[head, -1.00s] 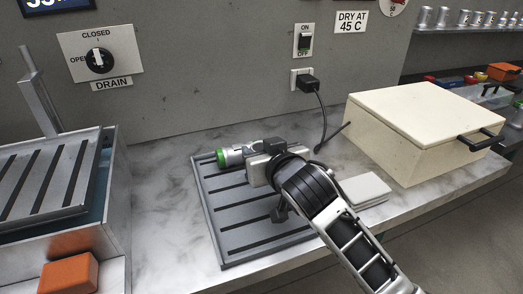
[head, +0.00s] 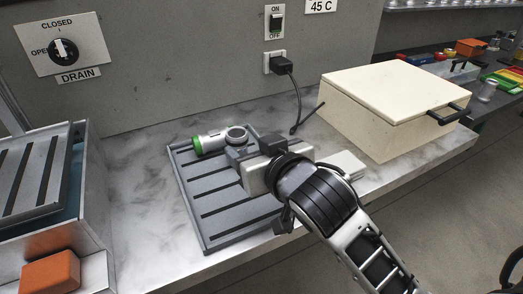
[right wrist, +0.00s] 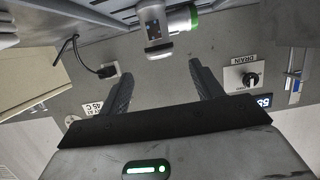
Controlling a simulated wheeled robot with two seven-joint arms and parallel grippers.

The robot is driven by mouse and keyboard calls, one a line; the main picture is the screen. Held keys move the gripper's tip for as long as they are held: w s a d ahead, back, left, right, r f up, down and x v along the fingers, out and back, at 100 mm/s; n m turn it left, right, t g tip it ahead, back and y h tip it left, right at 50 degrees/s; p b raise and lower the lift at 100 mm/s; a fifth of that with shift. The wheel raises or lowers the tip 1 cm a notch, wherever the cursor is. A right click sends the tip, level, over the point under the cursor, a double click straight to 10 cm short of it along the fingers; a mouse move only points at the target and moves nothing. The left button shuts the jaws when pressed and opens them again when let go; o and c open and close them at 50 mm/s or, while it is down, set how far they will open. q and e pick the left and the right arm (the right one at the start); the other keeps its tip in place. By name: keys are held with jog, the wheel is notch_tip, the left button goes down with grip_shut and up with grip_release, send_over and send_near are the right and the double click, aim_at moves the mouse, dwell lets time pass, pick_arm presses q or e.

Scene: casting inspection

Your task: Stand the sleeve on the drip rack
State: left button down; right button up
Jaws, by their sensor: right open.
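The grey sleeve (head: 237,134) appears to stand upright on the drip rack (head: 217,207), near its back right corner, with its round open top facing up. A silver cylinder with a green end (head: 206,144) lies beside it on the left; I cannot tell if they touch. In the right wrist view, which is upside down, the sleeve (right wrist: 154,24) shows beyond the fingertips. My right gripper (head: 236,154) is open, in front of the sleeve; its fingers show apart and empty in the right wrist view (right wrist: 160,68). My left gripper is out of view.
A cream box with a black handle (head: 395,90) stands at the right, with a pale flat pad (head: 343,165) before it. A slotted tank lid (head: 35,175) and an orange block (head: 50,271) are at left. A black cable (head: 297,95) hangs behind. Marble counter left of the rack is clear.

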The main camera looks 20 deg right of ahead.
pick_arm(q)
jog(key=p, duration=0.1)
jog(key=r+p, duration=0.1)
jog(key=p, duration=0.1)
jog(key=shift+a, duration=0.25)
pick_arm(e)
jog(key=v, duration=0.3)
jog(key=shift+s, duration=0.1)
